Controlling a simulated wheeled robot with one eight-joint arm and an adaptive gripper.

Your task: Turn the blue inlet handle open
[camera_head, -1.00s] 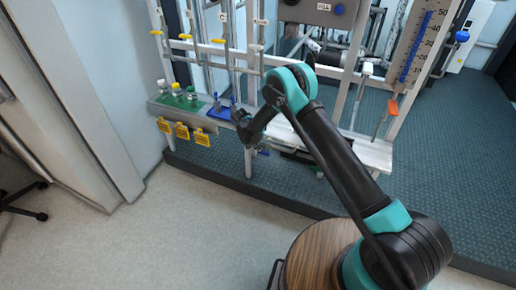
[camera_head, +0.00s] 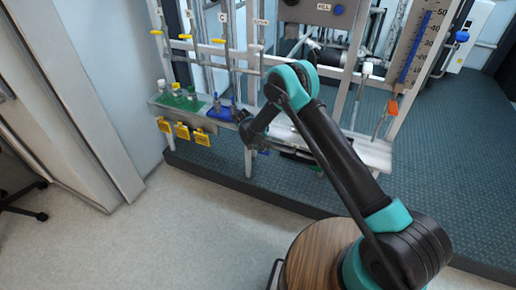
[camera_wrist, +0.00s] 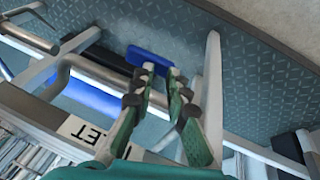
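The blue handle (camera_wrist: 148,60) shows in the wrist view just beyond my fingertips, with pale metal beside it. An upside-down label ending in "LET" (camera_wrist: 88,132) is on the bar to the left. My gripper (camera_wrist: 160,92) has green fingers with dark pads, spread apart with a gap between them. The blue handle's near end is close to the gap; I cannot tell whether the fingers touch it. In the head view my gripper (camera_head: 246,127) is at the front edge of the rack's shelf, and this handle cannot be made out behind my arm.
A green plate (camera_head: 178,101) and a blue plate (camera_head: 222,113) with small valves sit on the shelf left of my gripper. Upright metal posts (camera_head: 248,160) stand close by. The floor in front is clear.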

